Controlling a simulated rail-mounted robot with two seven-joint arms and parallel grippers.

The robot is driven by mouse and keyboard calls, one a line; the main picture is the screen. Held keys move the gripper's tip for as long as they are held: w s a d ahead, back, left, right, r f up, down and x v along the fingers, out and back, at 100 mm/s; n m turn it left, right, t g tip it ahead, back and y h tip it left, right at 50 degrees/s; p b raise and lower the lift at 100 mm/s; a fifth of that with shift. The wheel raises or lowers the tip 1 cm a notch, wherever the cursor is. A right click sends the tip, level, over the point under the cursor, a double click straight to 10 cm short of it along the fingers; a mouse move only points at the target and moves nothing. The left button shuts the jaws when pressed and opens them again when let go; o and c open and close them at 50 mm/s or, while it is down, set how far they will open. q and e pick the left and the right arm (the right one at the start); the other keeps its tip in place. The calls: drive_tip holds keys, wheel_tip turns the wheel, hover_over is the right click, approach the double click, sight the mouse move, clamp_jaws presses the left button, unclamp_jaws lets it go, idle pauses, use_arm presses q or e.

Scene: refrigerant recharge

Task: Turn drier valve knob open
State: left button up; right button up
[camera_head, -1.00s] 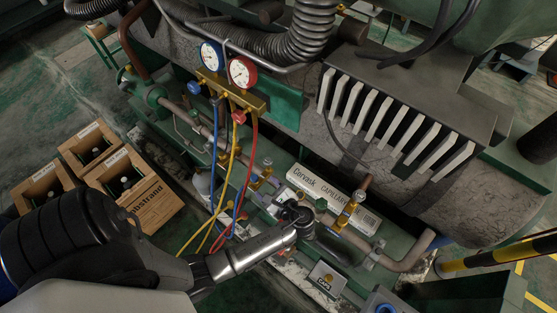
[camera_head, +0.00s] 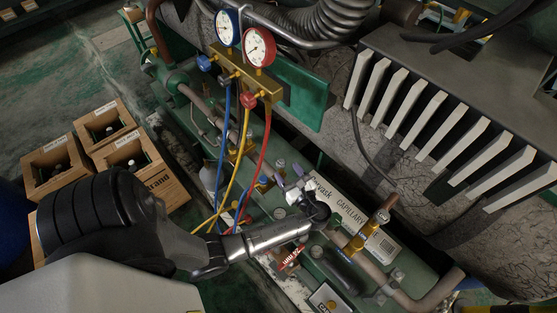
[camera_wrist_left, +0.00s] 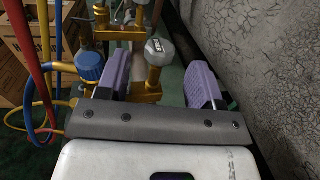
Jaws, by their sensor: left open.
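My left gripper (camera_head: 290,178) is over the green pipe bench, its two pale purple fingers apart and pointing up and away from the wrist. In the left wrist view, the open fingers (camera_wrist_left: 160,80) stand on either side of a brass valve with a grey faceted knob (camera_wrist_left: 160,51). The knob is beyond the fingertips or level with them; I cannot tell which, and no contact shows. No label shows whether this is the drier valve. In the head view, a brass valve (camera_head: 263,186) sits just left of the fingers, its knob hard to make out. My right gripper is not in view.
A brass gauge manifold (camera_head: 240,80) with blue, yellow and red hoses hangs close by on the left. A blue-knobbed fitting (camera_wrist_left: 90,66) is beside the left finger. A white capillary box (camera_head: 350,217) lies on the right. Wooden crates (camera_head: 150,165) stand on the floor.

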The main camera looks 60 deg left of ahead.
sight(283, 167)
use_arm(q)
drive_tip(key=a+b, duration=0.1)
drive_tip(key=a, duration=0.4)
drive_tip(key=shift+s+f, duration=0.1)
drive_tip(key=shift+s, duration=0.05)
drive_tip(key=shift+a+b, duration=0.3)
drive_tip(key=shift+a, duration=0.45)
drive_tip(key=c, duration=0.9)
